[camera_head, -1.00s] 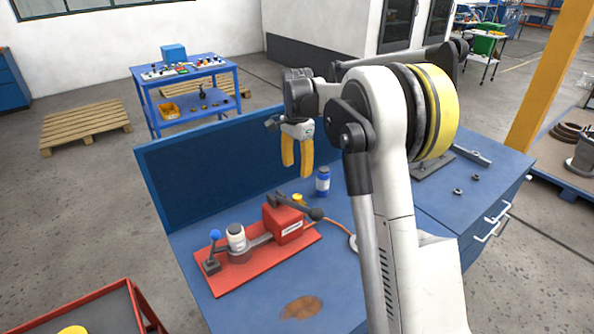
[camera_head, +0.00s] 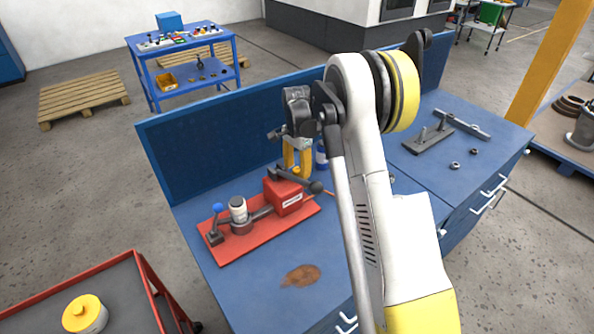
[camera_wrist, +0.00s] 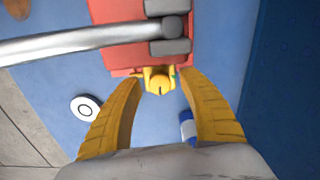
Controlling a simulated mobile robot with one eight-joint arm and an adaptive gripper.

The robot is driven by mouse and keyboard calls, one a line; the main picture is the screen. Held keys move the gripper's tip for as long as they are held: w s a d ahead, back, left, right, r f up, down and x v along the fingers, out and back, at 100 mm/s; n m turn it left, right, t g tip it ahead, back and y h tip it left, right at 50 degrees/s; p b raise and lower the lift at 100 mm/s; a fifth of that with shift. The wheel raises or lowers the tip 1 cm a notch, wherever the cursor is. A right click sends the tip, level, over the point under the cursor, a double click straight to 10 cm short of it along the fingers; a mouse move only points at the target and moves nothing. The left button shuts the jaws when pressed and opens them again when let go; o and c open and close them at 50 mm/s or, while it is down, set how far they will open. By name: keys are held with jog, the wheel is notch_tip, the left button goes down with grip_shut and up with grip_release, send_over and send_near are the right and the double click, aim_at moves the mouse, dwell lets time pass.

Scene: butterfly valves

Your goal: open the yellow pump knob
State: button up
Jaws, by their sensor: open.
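The red pump (camera_head: 285,192) is fixed on a red base plate (camera_head: 260,232) on the blue bench, with a black-tipped lever on its top. The yellow pump knob (camera_wrist: 158,82) sticks out from the end of the red pump in the wrist view. In the head view only a little of the knob (camera_head: 296,170) shows between my fingers. My gripper (camera_wrist: 155,88) is open, its two yellow fingers on either side of the knob with gaps to both. In the head view my gripper (camera_head: 297,168) hangs fingers-down behind the pump. Whether the fingertips touch anything is unclear.
A blue bottle (camera_head: 321,155) stands close to my fingers; it also shows beside the right finger in the wrist view (camera_wrist: 188,127). The bench's blue back panel (camera_head: 220,140) rises behind. A round white disc (camera_wrist: 85,108) lies left of my fingers.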

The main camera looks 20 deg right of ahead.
aim_at(297, 169)
grip_shut()
dwell(1.3)
grip_release()
notch_tip(297, 169, up, 12)
dwell(0.5)
